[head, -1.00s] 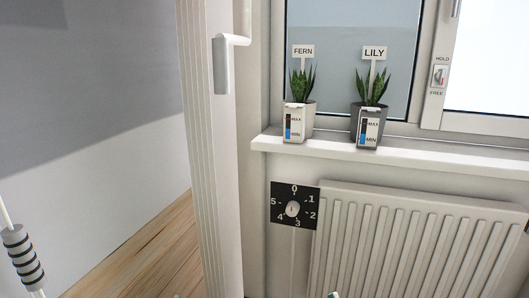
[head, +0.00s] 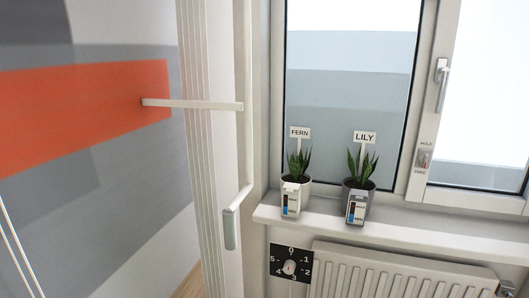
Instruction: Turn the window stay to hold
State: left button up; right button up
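The window stay (head: 424,159) is a small plate with a knob on the window frame, right of the plants and below the window handle (head: 441,85). It has a HOLD label above it and a FREE label below. The knob is small in the head view, and I cannot tell which label it points to. The right window sash (head: 479,177) is beside the stay. Neither of my grippers can be made out in the head view, and nothing is seen touching the stay.
Two potted plants, FERN (head: 295,190) and LILY (head: 359,194), with level gauges stand on the sill (head: 390,230). Below are a dial (head: 291,264) and a radiator (head: 390,275). At left are a door-like panel edge (head: 205,150), its handle (head: 232,215) and a horizontal bar (head: 190,104).

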aim_at(424, 159)
jog(key=z, duration=1.35)
